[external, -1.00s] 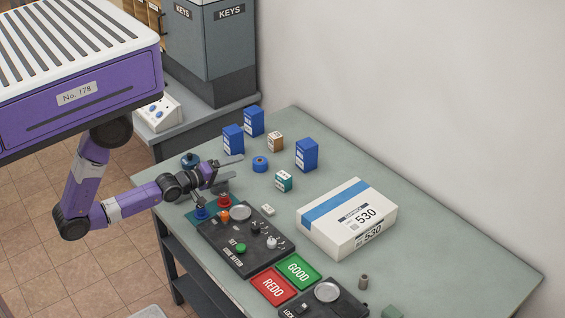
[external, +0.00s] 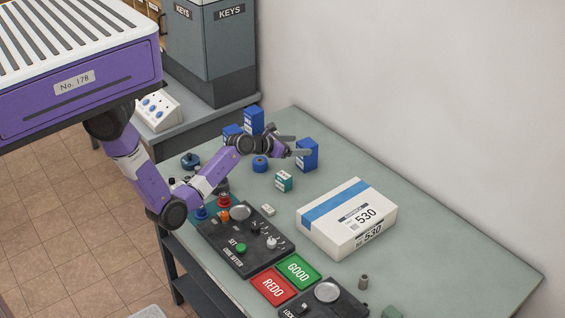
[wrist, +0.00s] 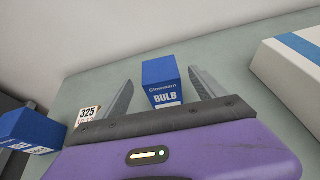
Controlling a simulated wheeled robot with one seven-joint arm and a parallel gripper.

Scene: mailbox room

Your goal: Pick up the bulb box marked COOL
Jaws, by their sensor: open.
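Three blue boxes stand at the back of the table: a left one (external: 232,130), a middle one (external: 253,120) and a right one (external: 308,154). No COOL marking is readable on any of them. My gripper (external: 297,145) is open and reaches toward the right blue box. In the wrist view that box (wrist: 160,78) reads BULB and stands upright between the two spread fingers of my gripper (wrist: 161,76); I cannot tell how far ahead it is. Its lower front is hidden by my gripper's body. Another blue box (wrist: 30,131) shows at the left.
A small box marked 325 (wrist: 88,113) is beside the left finger. A large white box marked 530 (external: 346,219) lies to the right. A black control panel (external: 240,255) is at the front.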

